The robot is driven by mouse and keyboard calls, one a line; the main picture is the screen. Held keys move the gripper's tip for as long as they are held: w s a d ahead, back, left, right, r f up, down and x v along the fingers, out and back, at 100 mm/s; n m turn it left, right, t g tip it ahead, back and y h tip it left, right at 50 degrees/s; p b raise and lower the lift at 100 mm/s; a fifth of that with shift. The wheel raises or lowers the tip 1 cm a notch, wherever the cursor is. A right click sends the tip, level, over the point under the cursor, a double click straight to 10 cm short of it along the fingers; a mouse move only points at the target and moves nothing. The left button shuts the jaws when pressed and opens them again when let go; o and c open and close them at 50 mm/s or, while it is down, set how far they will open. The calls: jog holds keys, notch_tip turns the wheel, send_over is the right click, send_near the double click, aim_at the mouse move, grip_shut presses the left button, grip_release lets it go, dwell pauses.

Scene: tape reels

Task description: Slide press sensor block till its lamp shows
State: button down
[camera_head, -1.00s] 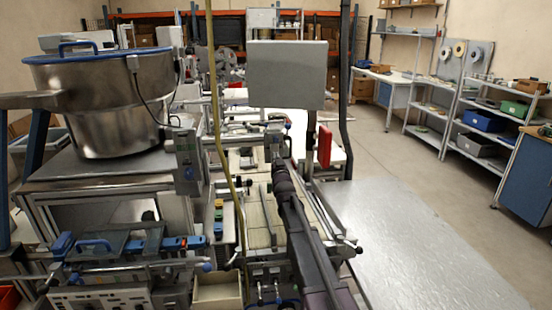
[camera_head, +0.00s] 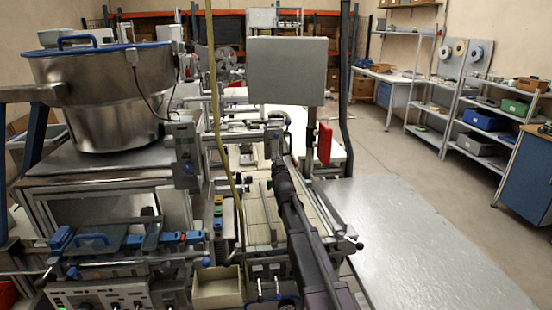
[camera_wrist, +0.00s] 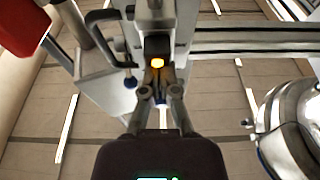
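The dark sensor block (camera_wrist: 157,44) sits under a grey upright bracket (camera_wrist: 155,15) at the top middle of the wrist view. In the head view my gripper (camera_head: 280,158) is small at the far end of my dark arm, at the machine's upright post; the block and lamp are not clear there.
A black looped handle (camera_wrist: 103,35) with a blue knob is close left of the block. A red part (camera_wrist: 24,25) is further left, a shiny metal cylinder (camera_wrist: 290,110) at right. In the head view a grey panel (camera_head: 286,71) hangs above; a bare silvery tabletop (camera_head: 400,235) is at right.

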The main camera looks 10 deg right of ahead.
jog(key=shift+r, duration=0.1)
dwell(0.3)
jog(key=shift+w+r+p, duration=0.15)
jog(key=shift+r+p, duration=0.2)
jog(key=shift+p, duration=0.25)
notch_tip(320, 180, up, 4)
jog(key=p, duration=0.3)
jog(key=shift+f, duration=0.2)
jog(key=b, duration=0.2)
send_near(275, 141)
jog(key=v, duration=0.3)
jog(key=shift+s+a+f, duration=0.1)
jog(key=shift+s+f, duration=0.1)
jog(key=shift+s, duration=0.1)
